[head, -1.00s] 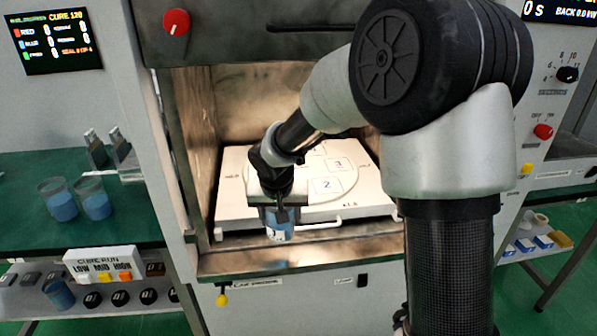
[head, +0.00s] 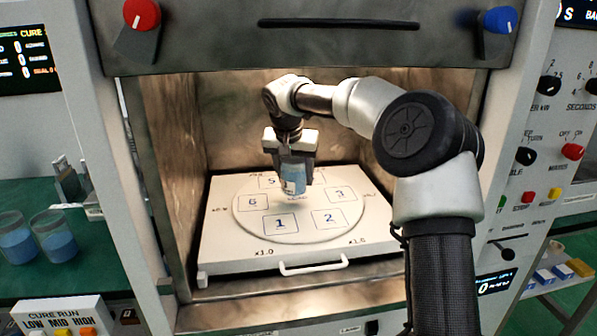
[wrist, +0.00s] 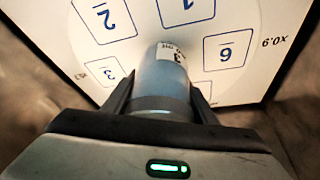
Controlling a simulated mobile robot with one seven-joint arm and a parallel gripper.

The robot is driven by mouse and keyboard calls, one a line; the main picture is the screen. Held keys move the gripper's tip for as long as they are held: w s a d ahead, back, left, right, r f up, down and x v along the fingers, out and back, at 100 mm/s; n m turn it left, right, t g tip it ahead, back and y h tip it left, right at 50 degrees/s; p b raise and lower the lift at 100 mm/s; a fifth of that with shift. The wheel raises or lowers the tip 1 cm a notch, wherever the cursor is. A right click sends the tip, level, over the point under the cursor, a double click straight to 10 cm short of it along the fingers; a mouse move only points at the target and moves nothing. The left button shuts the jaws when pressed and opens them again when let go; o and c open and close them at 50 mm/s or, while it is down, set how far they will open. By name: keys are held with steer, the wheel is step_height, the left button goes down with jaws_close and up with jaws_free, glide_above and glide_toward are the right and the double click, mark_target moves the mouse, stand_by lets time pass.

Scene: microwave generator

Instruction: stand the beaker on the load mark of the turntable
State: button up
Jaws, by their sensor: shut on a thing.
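My gripper (head: 292,165) is inside the microwave chamber, shut on a beaker (head: 294,180) of blue contents with a white label. In the head view the beaker looks upright, over the middle of the round turntable (head: 265,233). The turntable carries numbered squares; 1, 2, 3, 5 and 6 can be read. Small lettering shows just below the beaker, too small to read surely. In the wrist view the beaker (wrist: 162,82) sits between the two dark fingers, with squares 1, 2 and 6 beyond it. I cannot tell whether its base touches the turntable.
The turntable lies in a white tray (head: 225,250) with a front handle (head: 313,267). Chamber walls (head: 178,165) stand close on both sides, with a raised door (head: 330,45) above. Two blue-filled beakers (head: 55,240) stand on the green bench at left.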

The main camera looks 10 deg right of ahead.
steer(key=w+p, duration=0.1)
steer(key=w+d+p, duration=0.1)
steer(key=w, duration=0.1)
steer(key=w+p, duration=0.1)
steer(key=shift+w+d+r, duration=0.15)
steer(key=shift+w+d, duration=0.1)
steer(key=shift+d, duration=0.1)
steer(key=shift+f+b, duration=2)
steer(key=shift+f, duration=0.4)
steer(key=o, duration=1.3)
steer(key=shift+o, duration=0.2)
steer(key=shift+r, duration=0.3)
steer(key=p+v, duration=0.1)
steer(key=v, duration=0.3)
steer(key=shift+r+p, duration=0.1)
steer(key=shift+p, duration=0.2)
steer(key=s+b, duration=0.1)
steer(key=s+f+b, duration=0.1)
steer(key=b, duration=0.1)
steer(key=shift+a+f, duration=0.2)
steer(key=shift+a, duration=0.1)
steer(key=s+a, duration=0.1)
steer(key=s, duration=0.2)
steer(key=s+a+b, duration=0.1)
steer(key=s, duration=0.2)
steer(key=s+a+r+b, duration=0.1)
steer(key=s, duration=0.1)
steer(key=shift+s+a, duration=0.4)
